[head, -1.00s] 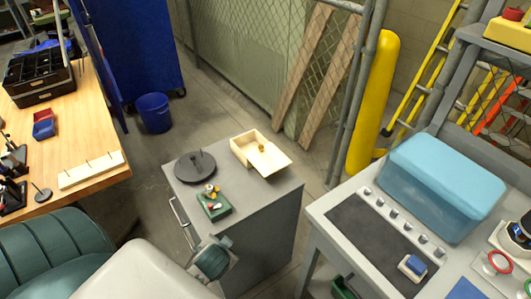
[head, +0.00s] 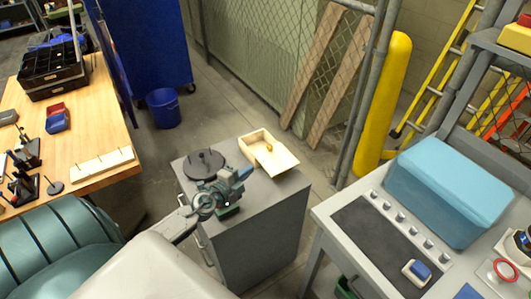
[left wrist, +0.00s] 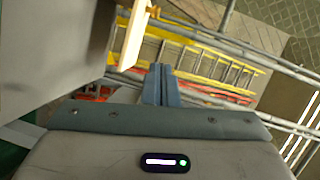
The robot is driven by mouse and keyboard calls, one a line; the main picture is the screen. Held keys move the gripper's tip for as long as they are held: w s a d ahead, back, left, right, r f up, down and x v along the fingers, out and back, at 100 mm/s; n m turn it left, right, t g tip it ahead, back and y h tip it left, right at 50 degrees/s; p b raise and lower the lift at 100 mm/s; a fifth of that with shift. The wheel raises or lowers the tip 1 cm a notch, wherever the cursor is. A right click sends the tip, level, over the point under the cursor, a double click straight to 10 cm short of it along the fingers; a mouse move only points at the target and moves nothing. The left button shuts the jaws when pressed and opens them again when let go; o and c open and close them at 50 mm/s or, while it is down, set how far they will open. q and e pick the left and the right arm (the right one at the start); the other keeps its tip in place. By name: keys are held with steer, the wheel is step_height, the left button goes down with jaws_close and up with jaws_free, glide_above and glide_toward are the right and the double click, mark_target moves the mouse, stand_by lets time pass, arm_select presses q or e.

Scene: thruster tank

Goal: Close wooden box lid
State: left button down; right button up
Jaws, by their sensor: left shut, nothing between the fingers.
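The pale wooden box (head: 247,142) sits on top of a grey cabinet. Its flat lid (head: 281,163), with a small yellow knob (head: 269,148), covers only part of it and sticks out toward the lower right, leaving the left part of the box open. My left gripper (head: 245,174) is shut and empty, above the cabinet top, just in front and to the left of the lid, apart from it. In the left wrist view its closed fingers (left wrist: 160,86) show in the middle, and a pale wooden edge (left wrist: 128,38), box or lid, is at the upper left. My right gripper is not in view.
A grey bench (head: 335,208) with a blue tub (head: 450,185) stands to the right.

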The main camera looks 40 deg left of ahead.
mark_target(266, 158)
arm_select(q)
steer(key=shift+m+h, duration=0.3)
steer(key=shift+m, duration=0.2)
steer(key=w, duration=0.3)
steer(key=w+f, duration=0.1)
steer(key=w, duration=0.2)
steer(key=w+d+f+b, duration=0.1)
steer(key=w, duration=0.3)
steer(key=shift+w+a+f+b, duration=0.25)
steer(key=shift+w+a+b, duration=0.3)
steer(key=shift+w, duration=0.1)
steer(key=shift+w+a+f+b, duration=0.25)
steer(key=shift+w+a+b, duration=0.25)
steer(key=shift+w+a, duration=0.3)
steer(key=shift+w, duration=0.05)
steer(key=shift+r, duration=0.1)
